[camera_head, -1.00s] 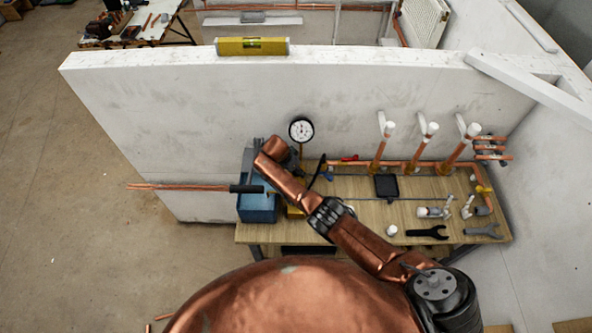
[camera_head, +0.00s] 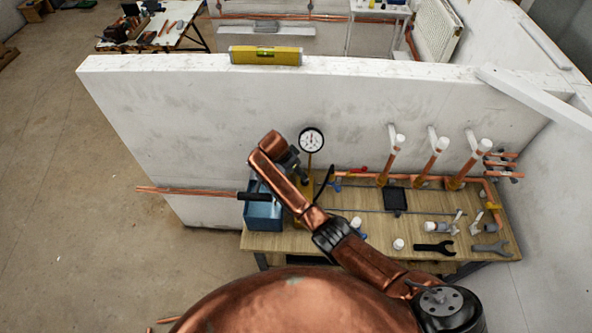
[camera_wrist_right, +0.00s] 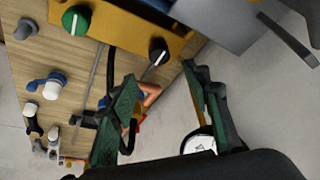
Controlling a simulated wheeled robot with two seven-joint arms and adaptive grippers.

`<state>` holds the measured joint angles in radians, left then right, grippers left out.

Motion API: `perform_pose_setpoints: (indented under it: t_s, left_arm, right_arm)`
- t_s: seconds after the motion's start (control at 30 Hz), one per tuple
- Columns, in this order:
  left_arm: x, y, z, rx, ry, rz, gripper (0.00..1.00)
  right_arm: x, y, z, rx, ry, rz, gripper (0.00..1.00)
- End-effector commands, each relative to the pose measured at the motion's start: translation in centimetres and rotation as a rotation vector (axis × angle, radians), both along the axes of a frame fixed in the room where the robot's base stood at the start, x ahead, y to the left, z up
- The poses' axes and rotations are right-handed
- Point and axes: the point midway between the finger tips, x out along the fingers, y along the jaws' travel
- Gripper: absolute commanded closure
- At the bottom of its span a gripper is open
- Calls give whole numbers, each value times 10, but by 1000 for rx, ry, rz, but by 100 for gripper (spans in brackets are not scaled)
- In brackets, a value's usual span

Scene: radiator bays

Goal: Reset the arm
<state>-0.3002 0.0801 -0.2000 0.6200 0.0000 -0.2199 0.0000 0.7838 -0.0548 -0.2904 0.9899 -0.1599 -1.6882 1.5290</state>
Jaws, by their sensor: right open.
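My right arm (camera_head: 345,248) reaches from the lower right of the head view up and left over the bench, with its wrist above the blue box (camera_head: 262,217). My right gripper is mostly hidden behind the wrist there. In the right wrist view, my right gripper (camera_wrist_right: 165,95) shows two green-padded fingers spread apart. I see nothing held between them. A white round dial (camera_wrist_right: 199,142) shows close by the right finger, and a yellow panel (camera_wrist_right: 125,25) with a green knob and a black knob is at the top. My left gripper is not in view.
The wooden bench (camera_head: 370,220) carries copper pipes with white tops, a black tray (camera_head: 395,200), fittings and wrenches. A dial gauge (camera_head: 312,139) stands near the wrist. Copper rods (camera_head: 185,190) jut left past the box. A yellow level (camera_head: 265,55) lies on the white wall (camera_head: 180,110).

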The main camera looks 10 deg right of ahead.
Motion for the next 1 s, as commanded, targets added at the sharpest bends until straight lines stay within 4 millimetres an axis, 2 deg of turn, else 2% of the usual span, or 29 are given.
perform_pose_setpoints:
  t_s: [0.2, 0.77, 0.87, 1.0]
  left_arm:
    - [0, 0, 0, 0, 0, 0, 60]
    - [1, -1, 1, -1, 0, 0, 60]
    - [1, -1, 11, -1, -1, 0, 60]
    - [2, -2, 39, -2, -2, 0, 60]
  right_arm:
    - [-3, 5, 15, 0, 0, -1, 56]
    - [-3, 6, 17, 0, 0, -1, 56]
    - [-3, 6, 27, 0, 0, -1, 56]
    - [-3, 6, 56, 0, -2, -1, 56]
